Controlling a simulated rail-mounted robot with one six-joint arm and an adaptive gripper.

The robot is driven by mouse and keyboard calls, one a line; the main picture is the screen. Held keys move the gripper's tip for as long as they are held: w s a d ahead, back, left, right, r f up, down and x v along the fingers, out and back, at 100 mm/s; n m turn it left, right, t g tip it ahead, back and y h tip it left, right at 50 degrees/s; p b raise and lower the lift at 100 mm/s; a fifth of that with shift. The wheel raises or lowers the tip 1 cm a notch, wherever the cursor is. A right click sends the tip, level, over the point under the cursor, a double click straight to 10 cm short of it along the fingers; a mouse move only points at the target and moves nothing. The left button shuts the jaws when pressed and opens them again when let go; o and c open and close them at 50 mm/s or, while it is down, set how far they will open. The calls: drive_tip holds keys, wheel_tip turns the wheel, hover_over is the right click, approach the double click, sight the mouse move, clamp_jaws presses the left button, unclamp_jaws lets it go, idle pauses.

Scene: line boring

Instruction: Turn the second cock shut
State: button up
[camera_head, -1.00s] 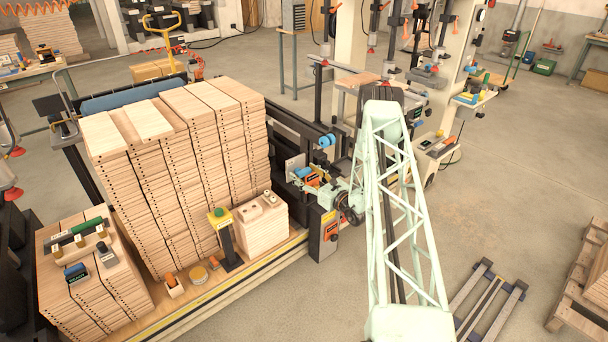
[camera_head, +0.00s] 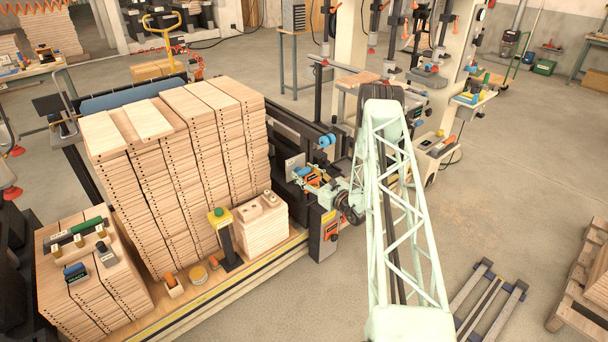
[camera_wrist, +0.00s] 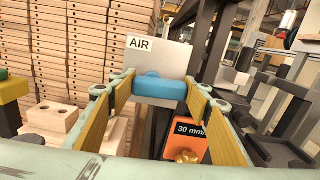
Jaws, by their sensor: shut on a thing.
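A blue cock handle (camera_wrist: 160,88) lies crosswise in the wrist view, in front of a pale plate marked AIR (camera_wrist: 150,58). My gripper (camera_wrist: 159,90) has its two yellow-padded fingers on either side of the handle, shut on its ends. In the head view my gripper (camera_head: 322,187) is at the right end of the stack bed, by the small blue handle (camera_head: 303,172) and the pale plate (camera_head: 294,163). The body of the cock behind the handle is hidden.
An orange block marked 30 mm (camera_wrist: 194,141) with a brass knob sits below the right finger. Drilled wooden blocks (camera_wrist: 58,125) stand at left. Tall board stacks (camera_head: 180,175) fill the bed. Blue round parts (camera_head: 327,140) lie just beyond.

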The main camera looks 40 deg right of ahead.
drive_tip(key=n+b, duration=0.2)
drive_tip(key=n, duration=0.2)
drive_tip(key=shift+a+r+n+b, duration=0.1)
drive_tip(key=shift+r+n+b, duration=0.05)
drive_tip(key=shift+n+b, duration=0.2)
drive_tip(key=n+b, duration=0.1)
drive_tip(key=n, duration=0.1)
drive_tip(key=n+b, duration=0.1)
drive_tip(key=shift+a+r+n, duration=0.15)
drive_tip(key=shift+n, duration=0.2)
drive_tip(key=n+b, duration=0.2)
drive_tip(key=n, duration=0.1)
drive_tip(key=n+b, duration=0.1)
drive_tip(key=shift+a+n, duration=0.25)
drive_tip(key=shift+n, duration=0.05)
drive_tip(key=shift+a+r+n+b, duration=0.1)
drive_tip(key=shift+n+b, duration=0.2)
drive_tip(key=shift+n, duration=0.75)
drive_tip(key=shift+a+r+n+b, duration=0.1)
drive_tip(key=shift+n+b, duration=0.2)
drive_tip(key=shift+n, duration=0.75)
drive_tip(key=o, duration=0.9)
drive_tip(key=shift+s, duration=0.1)
